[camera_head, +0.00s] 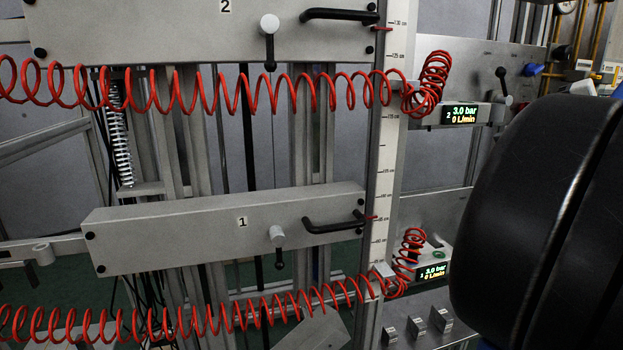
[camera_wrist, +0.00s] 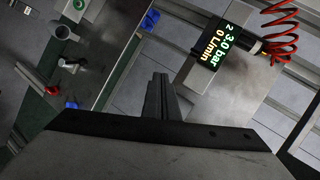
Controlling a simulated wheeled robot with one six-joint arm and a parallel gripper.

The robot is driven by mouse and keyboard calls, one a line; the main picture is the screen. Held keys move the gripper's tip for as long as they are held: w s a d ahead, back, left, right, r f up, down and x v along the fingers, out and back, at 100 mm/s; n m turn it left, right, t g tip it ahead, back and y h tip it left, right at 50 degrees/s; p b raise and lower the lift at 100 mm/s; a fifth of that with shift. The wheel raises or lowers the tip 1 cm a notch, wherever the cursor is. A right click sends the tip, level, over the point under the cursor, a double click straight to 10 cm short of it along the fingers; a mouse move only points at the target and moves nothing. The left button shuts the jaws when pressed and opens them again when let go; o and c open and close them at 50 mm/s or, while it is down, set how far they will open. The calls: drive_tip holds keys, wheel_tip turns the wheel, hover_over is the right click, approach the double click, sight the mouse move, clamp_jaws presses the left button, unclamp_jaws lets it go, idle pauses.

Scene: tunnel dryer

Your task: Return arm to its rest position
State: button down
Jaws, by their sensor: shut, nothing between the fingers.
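My gripper (camera_wrist: 160,82) shows in the wrist view, its two dark fingers together with nothing between them. It is out of sight in the head view. A large black rounded part of my arm fills the right side of the head view and hides what lies behind it. In the wrist view, a display marked 2 (camera_wrist: 209,50) reading 3.0 bar and 0 L/min is to the upper right of the fingers. The fingers appear apart from it, but I cannot tell the distance.
The head view shows upper panel 2 (camera_head: 160,38) and lower panel 1 (camera_head: 180,232) with black handles. Red coiled hoses (camera_head: 240,92) stretch across both levels. A vertical scale (camera_head: 382,165) stands right of centre. Display 2 (camera_head: 461,115) and display 1 (camera_head: 433,271) are near my arm.

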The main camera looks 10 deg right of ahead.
drive_tip(key=s+a+f+n+g, duration=0.25)
drive_tip(key=a+f+g, duration=0.25)
drive_tip(key=a+f, duration=1.15)
drive_tip(key=s+a+f+n+g+h, duration=0.1)
drive_tip(key=s+a+f+n+h, duration=0.1)
drive_tip(key=f, duration=0.7)
drive_tip(key=s+a+f+n+g+h, duration=0.1)
drive_tip(key=s+a+f+n+h, duration=0.2)
drive_tip(key=s+f, duration=0.4)
drive_tip(key=shift+s+a+f+n, duration=0.25)
drive_tip(key=shift+a+f+n, duration=0.55)
drive_tip(key=shift+f+n, duration=0.4)
idle(2.8)
